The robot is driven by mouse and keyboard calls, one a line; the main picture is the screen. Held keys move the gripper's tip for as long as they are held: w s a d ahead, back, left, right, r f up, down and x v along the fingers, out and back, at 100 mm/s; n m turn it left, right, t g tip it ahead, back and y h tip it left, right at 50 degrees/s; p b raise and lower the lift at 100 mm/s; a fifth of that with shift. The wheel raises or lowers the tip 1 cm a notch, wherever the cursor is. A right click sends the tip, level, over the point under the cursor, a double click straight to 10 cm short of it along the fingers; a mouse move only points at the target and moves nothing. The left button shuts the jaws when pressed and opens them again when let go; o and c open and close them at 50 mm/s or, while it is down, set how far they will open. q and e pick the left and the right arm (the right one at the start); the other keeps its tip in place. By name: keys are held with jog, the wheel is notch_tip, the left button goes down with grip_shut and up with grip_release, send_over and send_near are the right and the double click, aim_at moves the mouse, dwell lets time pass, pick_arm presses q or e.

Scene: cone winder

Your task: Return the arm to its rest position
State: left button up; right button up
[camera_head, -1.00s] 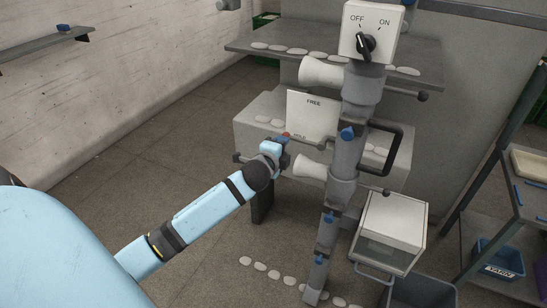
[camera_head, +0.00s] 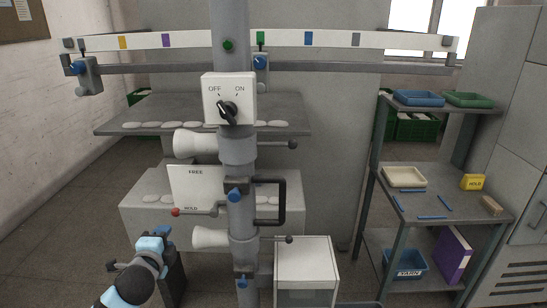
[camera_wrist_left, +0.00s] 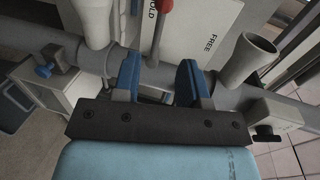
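My left gripper (camera_head: 161,232) is at the lower left of the head view, in front of the machine. The left wrist view shows its two blue fingers (camera_wrist_left: 160,60) apart with nothing gripped. The lever's red knob (camera_head: 176,211) stands at the HOLD mark on the white FREE/HOLD plate (camera_head: 196,184), just above and right of the gripper. In the left wrist view the red lever (camera_wrist_left: 161,28) lies beyond the fingertips, seen through the gap. My right gripper is not in view.
A shelf rack (camera_head: 435,185) with trays stands right. Floor at far left is clear.

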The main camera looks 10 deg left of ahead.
pick_arm(q)
jog(key=s+d+f+n+g+h+p, duration=0.3)
jog(key=s+d+f+n+h, duration=0.4)
jog(key=s+d+f, duration=1.4)
jog(key=s+n+g, duration=0.1)
jog(key=s+n, duration=0.1)
jog(key=n, duration=0.2)
jog(key=shift+n, duration=0.4)
jog(key=shift+w, duration=0.1)
